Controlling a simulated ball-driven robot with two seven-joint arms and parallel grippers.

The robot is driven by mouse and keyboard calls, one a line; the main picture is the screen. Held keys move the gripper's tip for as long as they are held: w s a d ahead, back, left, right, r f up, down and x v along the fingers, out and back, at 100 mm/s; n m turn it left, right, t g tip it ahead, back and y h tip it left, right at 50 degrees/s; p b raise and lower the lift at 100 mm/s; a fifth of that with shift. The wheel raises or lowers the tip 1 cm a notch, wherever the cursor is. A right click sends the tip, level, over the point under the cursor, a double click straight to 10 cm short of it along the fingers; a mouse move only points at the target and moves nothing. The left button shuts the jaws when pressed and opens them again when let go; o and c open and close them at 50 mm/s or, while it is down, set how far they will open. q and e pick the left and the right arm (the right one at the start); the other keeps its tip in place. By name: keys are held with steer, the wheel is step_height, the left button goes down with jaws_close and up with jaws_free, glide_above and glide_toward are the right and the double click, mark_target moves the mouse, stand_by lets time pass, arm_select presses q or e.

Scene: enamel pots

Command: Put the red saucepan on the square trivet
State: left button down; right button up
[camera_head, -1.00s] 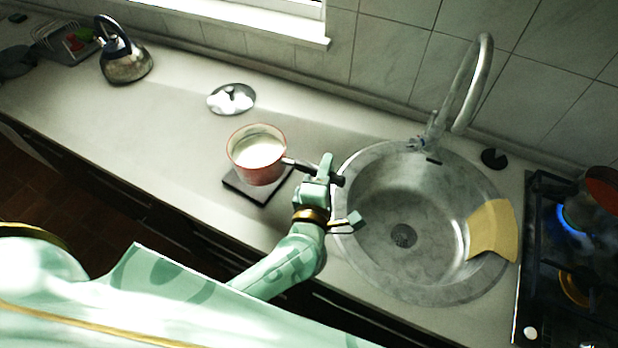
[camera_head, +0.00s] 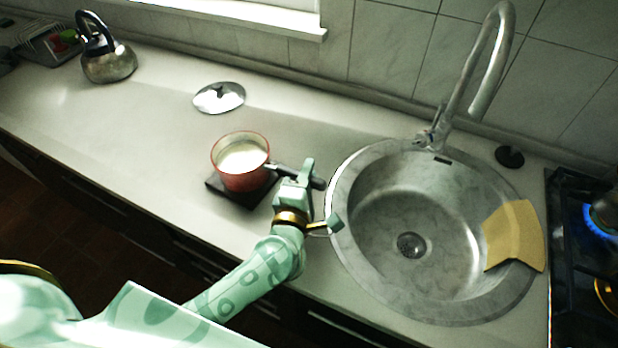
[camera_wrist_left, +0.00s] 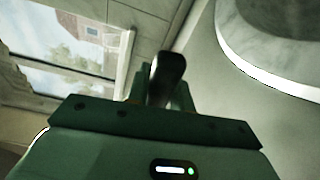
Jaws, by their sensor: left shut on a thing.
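The red saucepan (camera_head: 242,178) is upright with pale liquid in it, and its dark handle points right toward the sink. It is over or on the dark square trivet (camera_head: 236,195), whose front and side edges show from under it; whether the pan touches it I cannot tell. My left gripper (camera_head: 309,181) is shut on the pan's handle, between the pan and the sink. In the left wrist view the black handle (camera_wrist_left: 167,78) stands between the fingers, and the pan itself is out of sight. My right gripper does not show.
A round sink (camera_head: 410,225) with a tall tap (camera_head: 484,72) lies right of the gripper, a yellow cloth (camera_head: 515,236) over its rim. A lid (camera_head: 219,98) lies behind the pan. A kettle (camera_head: 108,64) stands far left. A lit hob (camera_head: 590,235) is at the right edge.

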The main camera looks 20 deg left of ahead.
arm_select(q)
steer(key=c, duration=1.2)
jaws_free()
steer(key=shift+c, duration=0.2)
steer(key=shift+s+r, duration=0.1)
steer(key=s+d, duration=0.1)
steer(key=s, duration=1)
steer(key=shift+s+d+r, duration=0.15)
steer(key=shift+s+r, duration=0.1)
steer(key=shift+s, duration=0.15)
